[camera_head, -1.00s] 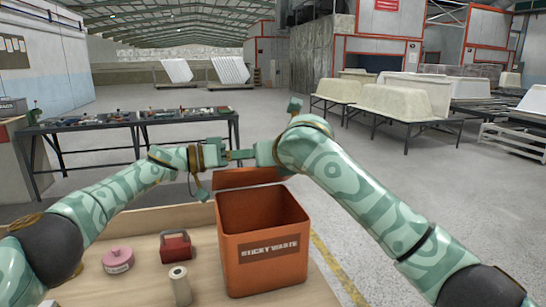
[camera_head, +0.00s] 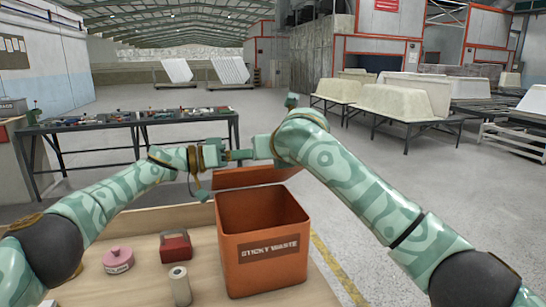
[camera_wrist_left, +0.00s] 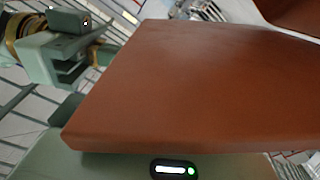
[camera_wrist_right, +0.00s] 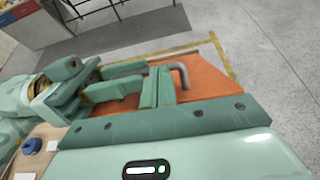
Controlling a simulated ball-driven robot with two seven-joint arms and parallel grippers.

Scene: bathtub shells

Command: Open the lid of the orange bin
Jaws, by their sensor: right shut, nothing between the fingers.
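The orange bin (camera_head: 262,262) stands on the wooden table with its mouth open, and "STICKY WASTE" is written on its front. Its lid (camera_head: 250,177) is tilted up behind the mouth; its broad face fills much of the left wrist view (camera_wrist_left: 190,85). A grey bent handle (camera_wrist_right: 181,73) shows against the orange surface in the right wrist view. My left gripper (camera_wrist_right: 132,79) is by the lid, its fingers apart. My right gripper (camera_wrist_right: 160,88) is shut and empty, close to the left one and near the handle. Contact with the lid is unclear.
A pink round container (camera_head: 118,260), a red box (camera_head: 175,247) and a pale roll (camera_head: 180,286) stand on the table left of the bin. A dark workbench (camera_head: 130,122) with tools is behind. Tub shells (camera_head: 400,97) rest on stands at the back right.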

